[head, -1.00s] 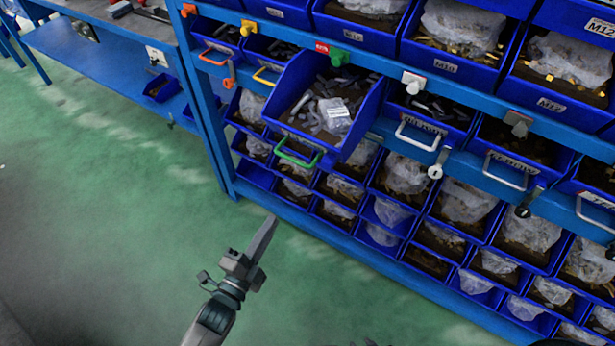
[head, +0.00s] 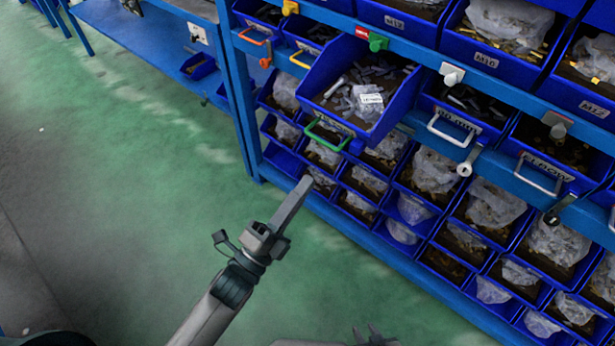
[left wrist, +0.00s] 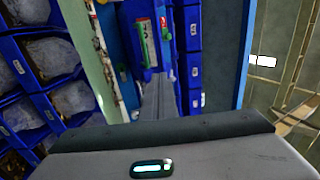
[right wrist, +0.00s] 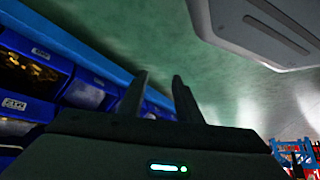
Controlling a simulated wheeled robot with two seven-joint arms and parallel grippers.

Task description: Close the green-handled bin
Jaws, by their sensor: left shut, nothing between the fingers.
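The green-handled bin (head: 350,117) is a blue bin pulled out of its row, sticking out past its neighbours. It holds grey parts and a labelled clear bag. Its green handle (head: 327,139) is on the low front edge. My left gripper (head: 306,181) is shut and empty, pointing up toward the handle from below, with a gap between them in the picture. Its closed fingers also show in the left wrist view (left wrist: 158,92). My right gripper (head: 375,335) is at the bottom edge, far from the bin. In the right wrist view its fingers (right wrist: 160,95) are apart with nothing between them.
Neighbouring bins have orange, yellow and white handles; a white handle (head: 454,127) is just to the right. Rows of smaller blue bins (head: 368,180) with bagged parts lie below. A blue post (head: 238,105) stands left of the bin. The green floor (head: 130,190) on the left is clear.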

